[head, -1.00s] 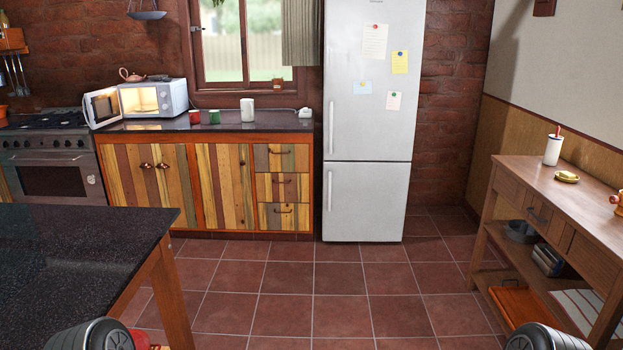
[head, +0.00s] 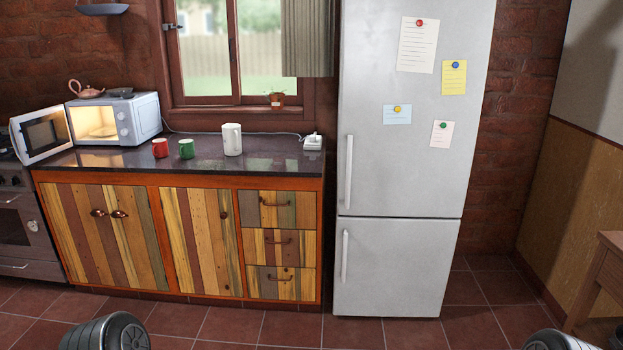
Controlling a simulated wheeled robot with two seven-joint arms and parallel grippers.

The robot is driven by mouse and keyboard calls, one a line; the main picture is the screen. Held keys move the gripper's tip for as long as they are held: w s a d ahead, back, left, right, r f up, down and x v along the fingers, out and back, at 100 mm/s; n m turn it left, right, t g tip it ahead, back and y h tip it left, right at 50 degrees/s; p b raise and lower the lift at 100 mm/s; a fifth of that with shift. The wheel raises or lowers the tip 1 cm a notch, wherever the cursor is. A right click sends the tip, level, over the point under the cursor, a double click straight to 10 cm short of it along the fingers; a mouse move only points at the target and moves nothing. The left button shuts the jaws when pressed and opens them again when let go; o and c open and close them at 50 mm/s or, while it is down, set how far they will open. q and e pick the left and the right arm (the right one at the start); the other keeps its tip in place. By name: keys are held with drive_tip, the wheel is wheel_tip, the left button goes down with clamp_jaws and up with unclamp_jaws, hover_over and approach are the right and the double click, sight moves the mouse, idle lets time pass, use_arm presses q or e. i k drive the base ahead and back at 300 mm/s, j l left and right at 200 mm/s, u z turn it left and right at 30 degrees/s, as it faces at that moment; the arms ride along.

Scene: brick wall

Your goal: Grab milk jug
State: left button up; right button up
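A white jug-like vessel (head: 232,139) stands upright on the dark countertop (head: 200,158), between a green mug and a white socket box. I cannot tell whether it is the milk jug. The fridge (head: 404,150) is closed, so its inside is hidden. My grippers are not in view; only rounded dark parts of my arms show at the bottom left and bottom right edges. Nothing visible is held.
A red mug (head: 160,148) and a green mug (head: 186,149) stand left of the white vessel. An open microwave (head: 115,118) with a teapot (head: 86,90) on top is further left. A wooden side table (head: 603,275) stands at right. The tiled floor ahead is clear.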

sight(232, 132)
drive_tip(key=i+u, duration=0.15)
drive_tip(key=i, duration=0.5)
drive_tip(key=i+u, duration=0.2)
drive_tip(key=i, duration=0.45)
drive_tip(key=i+l+u, duration=0.15)
drive_tip(key=i, duration=0.45)
drive_tip(key=i+j, duration=1)
drive_tip(key=j, duration=0.65)
drive_tip(key=i+j+u, duration=0.1)
drive_tip(key=j, duration=0.9)
drive_tip(key=i+u, duration=0.05)
